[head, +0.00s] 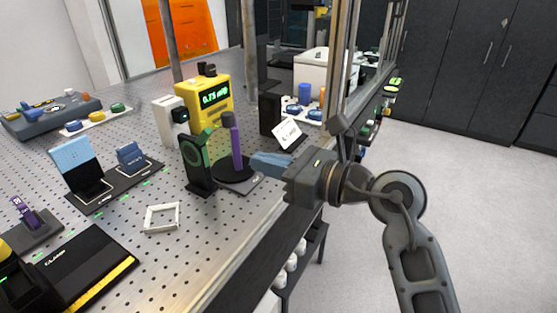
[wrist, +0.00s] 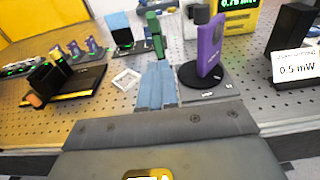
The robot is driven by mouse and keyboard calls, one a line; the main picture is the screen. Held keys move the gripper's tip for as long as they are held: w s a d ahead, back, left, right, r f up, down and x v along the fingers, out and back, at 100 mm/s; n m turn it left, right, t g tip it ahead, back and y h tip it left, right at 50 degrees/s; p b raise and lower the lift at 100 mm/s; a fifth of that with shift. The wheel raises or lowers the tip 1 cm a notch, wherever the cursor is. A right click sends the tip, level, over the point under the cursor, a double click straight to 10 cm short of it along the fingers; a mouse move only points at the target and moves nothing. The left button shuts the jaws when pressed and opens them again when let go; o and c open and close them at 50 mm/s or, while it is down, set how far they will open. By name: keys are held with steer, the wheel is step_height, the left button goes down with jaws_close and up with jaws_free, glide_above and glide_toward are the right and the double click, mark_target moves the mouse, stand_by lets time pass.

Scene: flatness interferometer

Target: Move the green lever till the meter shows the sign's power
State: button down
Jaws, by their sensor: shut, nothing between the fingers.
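The green lever (head: 208,132) rises from the top of a green ring on a black upright stand (head: 201,178). In the wrist view the green part (wrist: 154,34) shows nearly edge-on, just beyond my fingertips. The yellow meter (head: 217,87) behind it reads about 0.75 mW; its display is cut off in the wrist view. The white sign (wrist: 297,68) reads 0.5 mW and also shows in the head view (head: 287,134). My gripper (head: 256,162) has its blue fingers shut and empty, to the right of the green stand. I cannot tell whether the fingertips touch anything.
A purple post (wrist: 210,45) on a black round base stands close to the right of my fingers in the wrist view. A white square frame (head: 162,217) lies on the perforated table, left of my gripper. A black box (head: 269,114) stands behind the sign.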

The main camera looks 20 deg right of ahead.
mark_target(203, 138)
steer(key=w+a+r+p, duration=0.1)
steer(key=w+a+r, duration=0.1)
steer(key=w+a, duration=0.3)
steer(key=shift+w+a+p, duration=0.4)
steer(key=shift+a, duration=0.05)
steer(key=shift+w+r, duration=0.1)
steer(key=shift+r, duration=0.05)
